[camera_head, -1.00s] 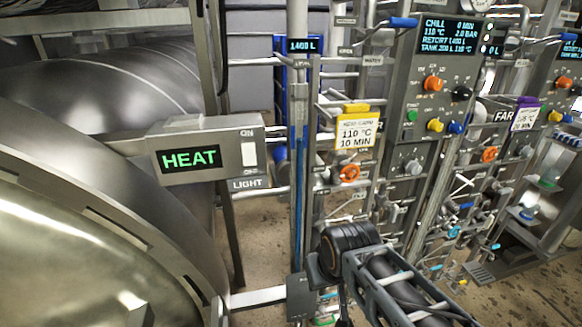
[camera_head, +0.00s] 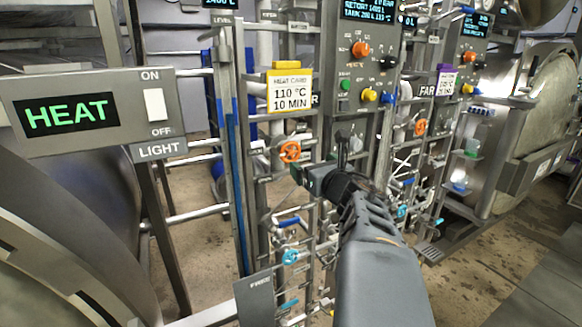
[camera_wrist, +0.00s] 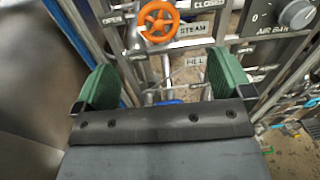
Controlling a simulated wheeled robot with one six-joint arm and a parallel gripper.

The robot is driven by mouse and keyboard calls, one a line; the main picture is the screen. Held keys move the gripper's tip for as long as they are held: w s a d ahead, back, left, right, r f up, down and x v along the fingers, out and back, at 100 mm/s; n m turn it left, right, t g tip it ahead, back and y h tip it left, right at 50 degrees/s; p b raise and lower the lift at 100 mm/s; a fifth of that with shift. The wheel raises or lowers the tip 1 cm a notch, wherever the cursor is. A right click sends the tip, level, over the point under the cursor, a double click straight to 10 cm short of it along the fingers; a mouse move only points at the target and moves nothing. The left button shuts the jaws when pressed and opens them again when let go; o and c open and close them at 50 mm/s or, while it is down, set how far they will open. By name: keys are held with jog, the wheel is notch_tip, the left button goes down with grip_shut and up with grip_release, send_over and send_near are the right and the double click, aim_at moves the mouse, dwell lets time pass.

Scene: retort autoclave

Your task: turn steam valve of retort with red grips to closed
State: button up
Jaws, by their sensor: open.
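An orange steam valve wheel (camera_head: 290,151) sits on the pipe rack left of the tall control panel. The wrist view shows it (camera_wrist: 158,20) at the top, above a STEAM label, between an OPEN label on the left and a CLOSED label (camera_wrist: 209,4) on the right. My gripper (camera_wrist: 164,82) is open and empty, its two green fingers apart. The wheel lies beyond the fingers, not between them. In the head view my gripper (camera_head: 306,174) is just below and right of the wheel. A second orange wheel (camera_head: 421,127) is farther right. I see no red grips.
The HEAT box (camera_head: 90,112) with its light switch juts out at the left near a large steel vessel. Blue-handled and teal valves (camera_head: 290,256) sit below on the pipes. A grey knob (camera_wrist: 297,14) is right of the wheel. Floor shows at the lower right.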

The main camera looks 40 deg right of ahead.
aim_at(292, 153)
jog(key=w+n, duration=0.1)
jog(key=w, duration=0.3)
jog(key=w+d+n+p, duration=0.1)
jog(key=w, duration=0.3)
jog(key=w+d+f+n+y, duration=0.1)
jog(key=w, duration=0.4)
jog(key=shift+d, duration=0.15)
jog(key=shift+c, duration=0.2)
jog(key=c, duration=0.9)
